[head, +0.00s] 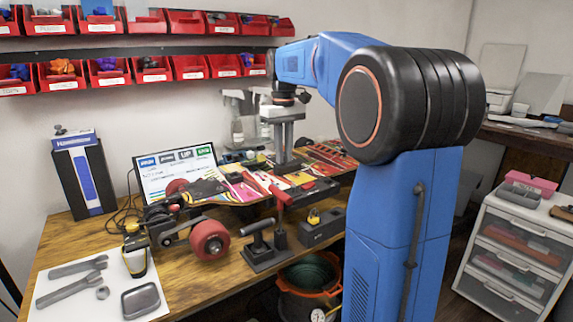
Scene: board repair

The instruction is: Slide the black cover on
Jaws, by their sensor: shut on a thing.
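A long skateboard deck with a colourful red, yellow and black print (244,188) lies across the workbench. My gripper (285,161) points straight down over the middle of the deck, its grey fingers close together. It is shut on a dark piece at the fingertips, most likely the black cover (288,168), low over or touching the deck; which one I cannot tell. A dark, box-like part (309,191) sits at the deck's near edge, just right of and in front of the fingers. The fingertips' exact grip is too small to make out.
A red wheel (209,240) and truck are at the deck's left end. A red-handled tool (281,198) and a black stand (265,250) are in front. Wrenches (78,267) and a metal tray (140,300) lie front left. A screen (176,170) stands behind; red bins (100,72) hang above.

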